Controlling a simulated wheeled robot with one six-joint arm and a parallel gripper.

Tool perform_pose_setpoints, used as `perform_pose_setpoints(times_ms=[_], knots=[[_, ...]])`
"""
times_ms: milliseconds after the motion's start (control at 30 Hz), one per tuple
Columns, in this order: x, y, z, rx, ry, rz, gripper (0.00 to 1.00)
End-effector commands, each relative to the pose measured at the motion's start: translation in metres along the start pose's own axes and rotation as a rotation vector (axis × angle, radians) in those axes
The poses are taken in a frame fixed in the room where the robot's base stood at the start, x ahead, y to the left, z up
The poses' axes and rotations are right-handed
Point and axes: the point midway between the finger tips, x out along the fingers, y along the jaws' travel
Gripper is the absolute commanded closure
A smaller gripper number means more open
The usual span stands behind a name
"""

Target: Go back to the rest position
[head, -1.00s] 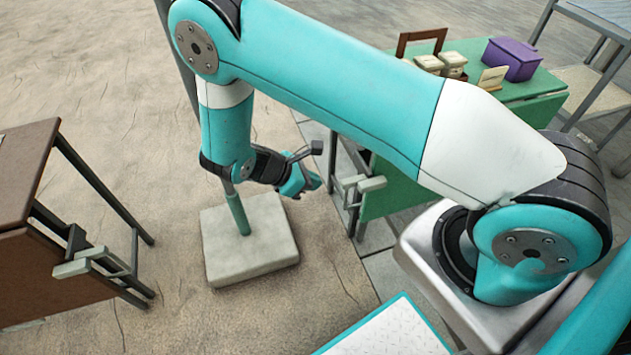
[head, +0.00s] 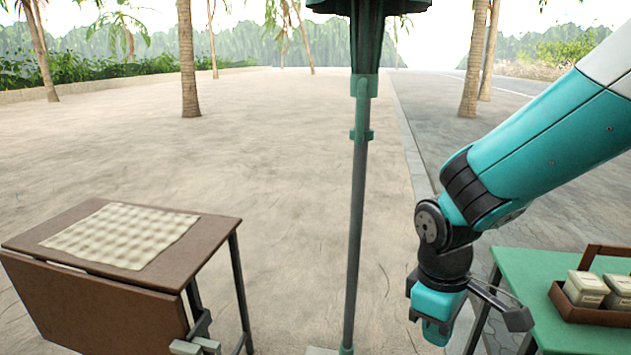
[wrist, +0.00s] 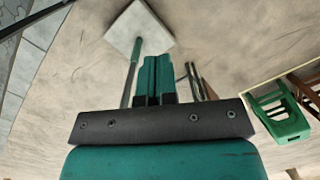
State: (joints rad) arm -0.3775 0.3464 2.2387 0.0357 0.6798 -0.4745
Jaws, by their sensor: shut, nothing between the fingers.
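My gripper (head: 436,332) hangs at the end of my bent teal arm, right of centre in the head view, pointing down. It is left of the green table and right of the parasol pole, apart from both in the picture. In the wrist view my gripper's two teal fingers (wrist: 154,80) lie together, shut, with nothing seen between them.
A parasol pole (head: 357,220) stands near the centre; its pale base (wrist: 141,28) shows in the wrist view. A brown folding table (head: 90,285) with a checked cloth (head: 120,235) is left. A green table (head: 545,270) with a caddy (head: 588,317) is right. Sand beyond is open.

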Motion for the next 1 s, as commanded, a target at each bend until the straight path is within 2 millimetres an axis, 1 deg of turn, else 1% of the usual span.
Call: perform_pose_setpoints(times_ms=[33, 100, 200, 300, 400, 533, 600, 767, 1000], knots=[[-0.022, -0.013, 0.009, 0.034, 0.065, -0.027, 1.00], [-0.044, -0.033, 0.021, 0.074, 0.133, -0.071, 1.00], [-0.067, -0.058, 0.037, 0.117, 0.210, -0.125, 1.00], [-0.084, -0.081, 0.052, 0.147, 0.270, -0.170, 1.00], [-0.097, -0.101, 0.066, 0.169, 0.319, -0.210, 1.00], [-0.109, -0.127, 0.084, 0.191, 0.374, -0.257, 1.00], [-0.134, -0.128, 0.086, 0.193, 0.368, -0.260, 1.00], [-0.171, -0.128, 0.090, 0.192, 0.367, -0.260, 1.00], [-0.235, -0.130, 0.098, 0.191, 0.367, -0.258, 1.00]])
